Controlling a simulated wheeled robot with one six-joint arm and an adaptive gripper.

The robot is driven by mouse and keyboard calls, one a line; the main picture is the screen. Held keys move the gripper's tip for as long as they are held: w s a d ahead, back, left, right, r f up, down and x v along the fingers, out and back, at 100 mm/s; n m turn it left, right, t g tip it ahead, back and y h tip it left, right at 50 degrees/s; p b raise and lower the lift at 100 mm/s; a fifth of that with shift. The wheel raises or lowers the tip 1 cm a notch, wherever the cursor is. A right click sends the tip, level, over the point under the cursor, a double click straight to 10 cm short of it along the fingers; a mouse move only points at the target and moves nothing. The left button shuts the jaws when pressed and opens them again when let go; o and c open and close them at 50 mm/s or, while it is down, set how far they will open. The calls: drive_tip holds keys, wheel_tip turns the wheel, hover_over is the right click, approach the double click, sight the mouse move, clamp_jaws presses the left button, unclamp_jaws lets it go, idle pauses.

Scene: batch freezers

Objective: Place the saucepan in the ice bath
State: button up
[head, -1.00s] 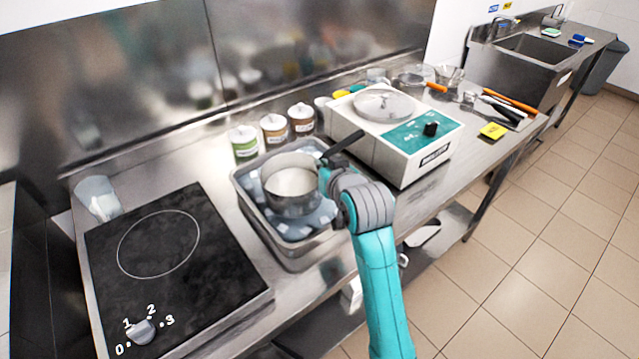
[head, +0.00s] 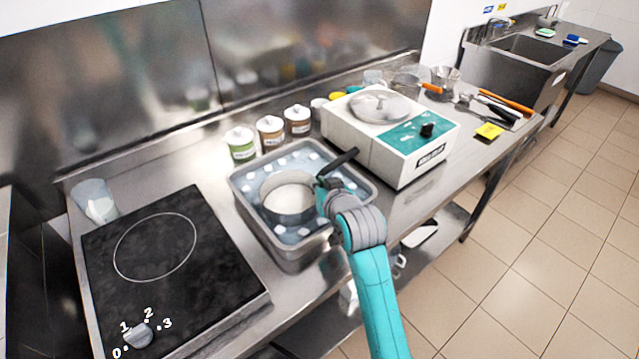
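The saucepan (head: 287,214) is a round metal pan with pale contents. It sits upright inside the ice bath (head: 296,258), a rectangular steel pan holding water and several ice cubes. The saucepan's lower part is hidden, so I cannot tell whether it touches the bottom. My gripper (head: 327,187) is at the right side of the saucepan, over the bath, and appears shut on its dark handle. The handle's free end (head: 345,158) sticks out past the gripper toward the back right. The fingertips are mostly hidden by the wrist.
A black cooktop (head: 165,275) with an empty ring lies left of the bath. A white batch freezer (head: 390,135) stands close on the right. Several lidded jars (head: 270,133) line the back. Tools and a yellow pad (head: 489,131) lie at the far right.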

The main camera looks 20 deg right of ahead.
drive_tip(key=shift+o, duration=1.3)
drive_tip(key=shift+r, duration=0.15)
drive_tip(key=v, duration=1.2)
